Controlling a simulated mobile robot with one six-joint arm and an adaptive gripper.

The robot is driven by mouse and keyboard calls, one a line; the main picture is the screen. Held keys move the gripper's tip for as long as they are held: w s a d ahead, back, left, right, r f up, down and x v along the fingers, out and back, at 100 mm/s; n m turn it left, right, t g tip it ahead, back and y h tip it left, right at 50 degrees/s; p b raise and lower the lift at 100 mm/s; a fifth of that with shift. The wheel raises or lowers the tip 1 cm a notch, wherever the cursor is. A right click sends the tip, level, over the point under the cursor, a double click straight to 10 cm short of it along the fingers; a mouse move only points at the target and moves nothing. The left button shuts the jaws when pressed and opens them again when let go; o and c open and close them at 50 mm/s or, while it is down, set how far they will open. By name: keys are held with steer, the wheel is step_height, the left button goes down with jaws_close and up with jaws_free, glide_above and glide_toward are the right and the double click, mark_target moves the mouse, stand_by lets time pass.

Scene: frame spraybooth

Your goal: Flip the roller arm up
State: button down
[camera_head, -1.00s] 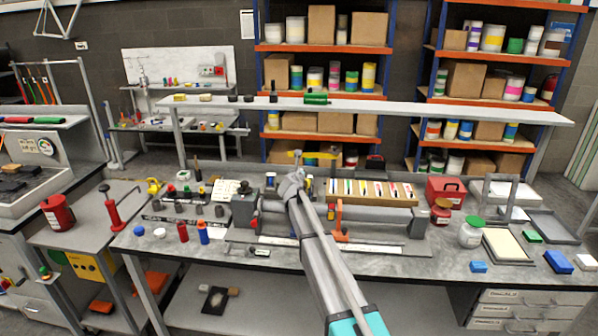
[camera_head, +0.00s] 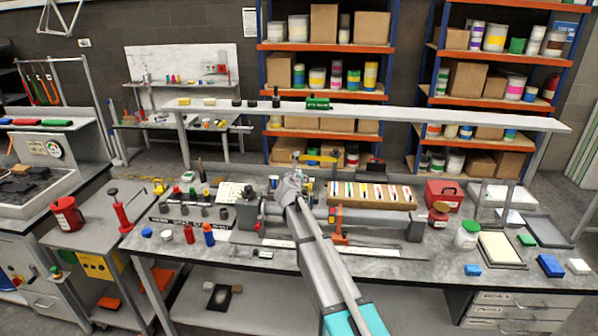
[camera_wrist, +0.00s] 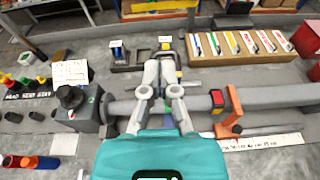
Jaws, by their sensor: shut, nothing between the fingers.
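A grey horizontal bar fixture (camera_head: 370,222) runs across the bench, with a dark-knobbed grey block (camera_head: 248,210) at its left end. My gripper (camera_head: 297,174) is over the fixture's left half; its fingers are shut and empty in the wrist view (camera_wrist: 161,66). A yellow bar (camera_head: 318,158) lies just behind the fingertips; a yellow piece beside them shows in the wrist view (camera_wrist: 180,74). I cannot tell for sure which part is the roller arm, or whether my fingers touch it. My gripper hides part of the fixture.
A cardboard tray of coloured strips (camera_head: 372,193) sits behind the fixture. A red box (camera_head: 444,194) and a green-lidded jar (camera_head: 467,235) stand to the right. A long raised shelf (camera_head: 420,112) spans the back.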

steer(key=shift+s+r+p, duration=0.35)
steer(key=shift+s+r, duration=0.1)
steer(key=shift+r, duration=0.1)
steer(key=s+d+f+m+g+h+b, duration=0.1)
steer(key=s+d+f+m+g+b, duration=0.1)
steer(key=s+d+f+m+g, duration=0.4)
steer(key=s+d+f+m+g+h+b, duration=0.15)
steer(key=s+d+f+m, duration=0.45)
steer(key=s+d+m, duration=0.6)
steer(key=s+d+f+m+g+y+b, duration=0.1)
steer(key=s+f+m+g, duration=0.3)
steer(key=s+m, duration=0.4)
steer(key=s+d+f+m+g+y+b, duration=0.1)
steer(key=s+d+f+m+g+y, duration=0.2)
steer(key=s+m, duration=0.5)
steer(key=s+f+g, duration=0.1)
steer(key=s, duration=0.6)
steer(key=shift+d+f+m, duration=0.3)
